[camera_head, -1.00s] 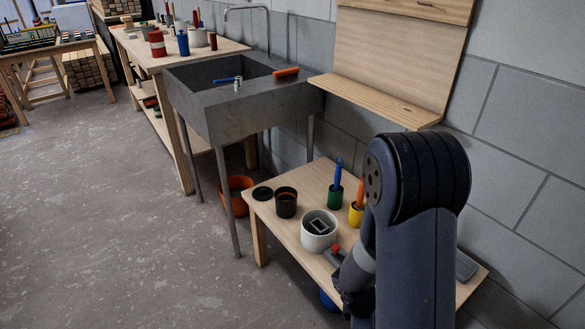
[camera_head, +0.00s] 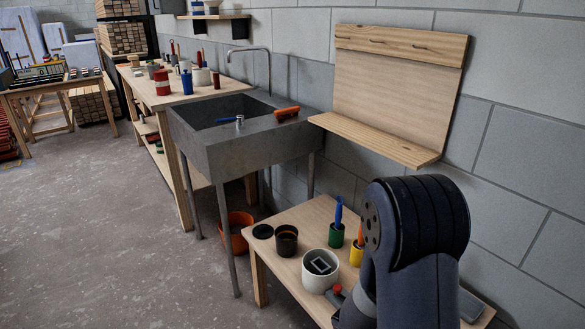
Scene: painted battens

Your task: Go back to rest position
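My arm rises at the lower right of the head view, in front of a low wooden table (camera_head: 266,257). My gripper is not visible; the arm's lower end runs behind my own link and out of the bottom of the picture. On the low table stand a white pot (camera_head: 319,277) with a grey square-framed thing in it, a dark cup (camera_head: 286,243), a green cup (camera_head: 336,238) with a blue-handled tool and a yellow cup (camera_head: 356,256) with an orange-handled tool. A red-topped thing (camera_head: 337,290) lies close beside my arm, partly hidden.
A grey sink (camera_head: 243,152) on thin legs stands behind the low table, with an orange-handled brush (camera_head: 286,113) on its rim. A wooden wall board with a shelf (camera_head: 380,142) hangs at right. An orange bucket (camera_head: 236,231) is under the sink. The left floor is clear.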

